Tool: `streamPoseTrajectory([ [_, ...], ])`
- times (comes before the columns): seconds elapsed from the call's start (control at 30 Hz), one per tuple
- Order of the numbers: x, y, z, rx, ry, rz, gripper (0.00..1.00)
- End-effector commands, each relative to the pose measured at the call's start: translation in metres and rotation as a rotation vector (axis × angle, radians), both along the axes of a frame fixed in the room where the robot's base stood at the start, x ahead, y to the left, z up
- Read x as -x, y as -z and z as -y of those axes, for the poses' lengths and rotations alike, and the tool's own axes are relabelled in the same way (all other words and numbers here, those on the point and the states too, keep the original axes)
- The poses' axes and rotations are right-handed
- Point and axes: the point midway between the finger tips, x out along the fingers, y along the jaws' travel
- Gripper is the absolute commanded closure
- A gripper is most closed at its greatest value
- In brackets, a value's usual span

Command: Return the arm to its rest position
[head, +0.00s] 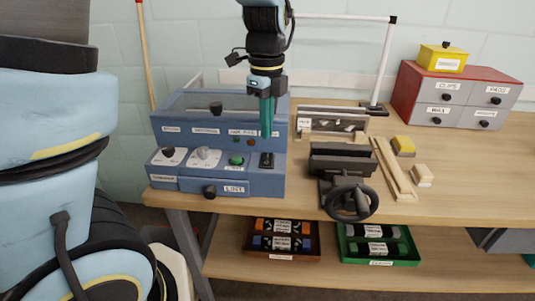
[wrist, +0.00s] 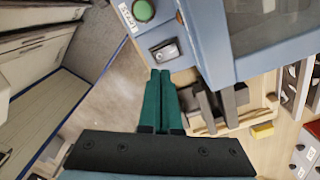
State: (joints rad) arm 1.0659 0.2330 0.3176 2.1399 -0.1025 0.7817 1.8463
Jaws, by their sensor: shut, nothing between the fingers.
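My gripper (head: 267,118) hangs pointing down in front of the blue machine (head: 165,115) on the workbench, with its teal fingers together and nothing between them. In the wrist view the two teal fingers (wrist: 160,78) lie side by side, and the blue machine (wrist: 210,45) with its green button (wrist: 143,10) and black switch (wrist: 166,52) is beyond them. In the head view the fingers overlap the machine's right part, above its black switch (head: 267,160); I cannot tell the exact gap.
A dark vise with a handwheel (head: 350,202) stands right of the machine. Wooden strips (head: 393,168), a yellow-topped block (head: 404,146) and a red drawer cabinet (head: 406,86) are farther right. Trays (head: 283,257) sit on the lower shelf. The bench's right front is clear.

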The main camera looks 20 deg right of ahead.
Motion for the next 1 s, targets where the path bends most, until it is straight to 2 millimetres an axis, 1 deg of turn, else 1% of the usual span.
streamPoseTrajectory([
  [0.33, 0.0, 0.001, -0.001, 0.0, -0.005, 0.0, 1.0],
  [0.4, -0.003, 0.002, -0.006, 0.001, -0.043, 0.0, 1.0],
  [0.47, -0.007, 0.003, -0.015, 0.004, -0.122, 0.0, 1.0],
  [0.57, -0.017, 0.007, -0.043, 0.015, -0.357, 0.005, 1.0],
  [0.73, -0.031, 0.016, -0.107, 0.046, -0.928, 0.018, 1.0],
  [0.87, -0.033, 0.022, -0.155, 0.075, -1.376, 0.027, 1.0],
  [0.9, -0.032, 0.024, -0.17, 0.086, -1.513, 0.029, 1.0],
  [1.0, -0.028, 0.028, -0.202, 0.112, -1.834, 0.034, 1.0],
])
